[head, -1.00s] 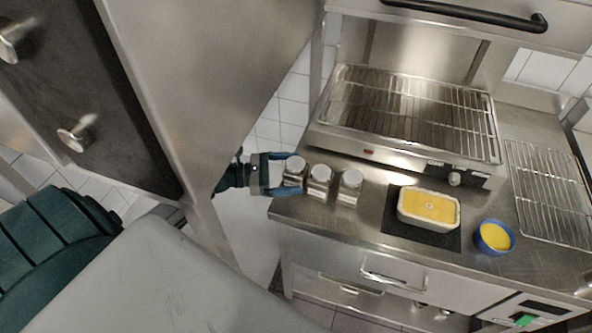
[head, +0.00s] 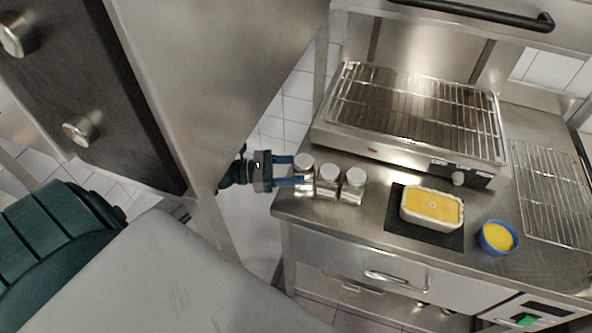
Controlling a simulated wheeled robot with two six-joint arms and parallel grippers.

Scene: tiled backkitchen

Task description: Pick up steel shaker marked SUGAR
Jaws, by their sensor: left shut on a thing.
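Three steel shakers with pale lids stand in a row near the left end of the steel counter: the left shaker (head: 304,172), the middle shaker (head: 328,180) and the right shaker (head: 352,186). Their labels are too small to read, so I cannot tell which is marked SUGAR. My left gripper (head: 294,171) reaches in from the left, with its blue fingers shut on the left shaker. That shaker appears upright, close beside the middle one; whether it is clear of the counter I cannot tell. My right gripper is not in view.
A grill with a wire rack (head: 415,108) stands behind the shakers. A tub of yellow food (head: 432,208) sits on a dark mat (head: 400,229), with a blue bowl (head: 497,238) to its right. A tall steel panel (head: 225,80) stands close to my left arm.

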